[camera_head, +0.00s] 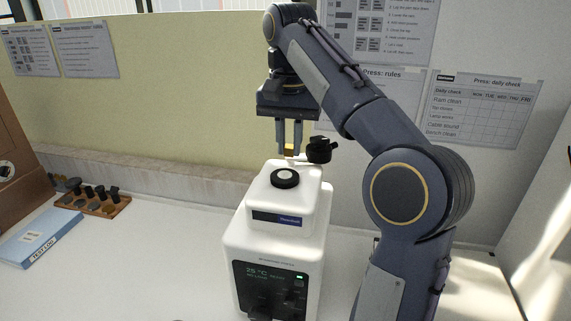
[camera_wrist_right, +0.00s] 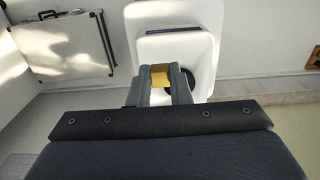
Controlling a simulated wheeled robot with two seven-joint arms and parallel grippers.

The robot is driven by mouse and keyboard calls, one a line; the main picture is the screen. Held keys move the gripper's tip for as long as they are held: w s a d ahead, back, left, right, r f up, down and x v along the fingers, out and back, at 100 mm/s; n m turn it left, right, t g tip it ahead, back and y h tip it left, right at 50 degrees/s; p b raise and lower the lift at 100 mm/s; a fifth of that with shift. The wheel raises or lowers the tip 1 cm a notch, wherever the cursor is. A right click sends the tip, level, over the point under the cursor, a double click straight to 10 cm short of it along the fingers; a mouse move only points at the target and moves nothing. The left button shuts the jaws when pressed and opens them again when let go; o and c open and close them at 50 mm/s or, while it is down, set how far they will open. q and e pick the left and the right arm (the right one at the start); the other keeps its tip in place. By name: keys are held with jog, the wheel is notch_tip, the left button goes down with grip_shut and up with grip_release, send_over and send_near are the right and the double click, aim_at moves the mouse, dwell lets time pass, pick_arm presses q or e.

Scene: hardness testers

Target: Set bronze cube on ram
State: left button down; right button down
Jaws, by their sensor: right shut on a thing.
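The bronze cube (camera_head: 289,148) is a small gold-coloured block between the fingertips of my right gripper (camera_head: 289,146). The gripper points down and is shut on it, at the back of the white tester (camera_head: 273,222). The cube also shows between the fingers in the right wrist view (camera_wrist_right: 161,75). Just below it is a small pale piece beside a black knob (camera_head: 319,150); I cannot tell whether the cube touches it. A black disc (camera_head: 285,179) sits on the tester's top, nearer than the cube. I cannot tell which part is the ram. My left gripper is not in view.
A wooden block with several dark pieces (camera_head: 119,203) and a blue-white test log (camera_head: 40,240) lie at left. A wooden cabinet (camera_head: 22,150) stands at the left edge. The right wrist view shows a silver case (camera_wrist_right: 82,45).

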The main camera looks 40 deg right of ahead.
jog(key=w+d+f+p, duration=0.2)
jog(key=w+d+f, duration=0.15)
jog(key=w, duration=0.25)
send_over(285, 175)
jog(key=f, duration=0.4)
jog(key=shift+s+a+f+p, duration=0.2)
jog(key=shift+s+a+p, duration=0.05)
jog(key=shift+s+p, duration=0.15)
jog(key=shift+w+d+f, duration=0.1)
jog(key=shift+w+f, duration=0.05)
jog(key=shift+f, duration=0.1)
jog(key=shift+w+d+f, duration=0.1)
jog(key=shift+w+f, duration=0.1)
jog(key=shift+f, duration=0.8)
jog(key=shift+w+d+f, duration=0.1)
jog(key=shift+w+f, duration=0.05)
jog(key=shift+f, duration=0.85)
jog(key=c, duration=1.3)
grip_release()
jog(key=shift+f, duration=0.15)
jog(key=shift+c, duration=0.2)
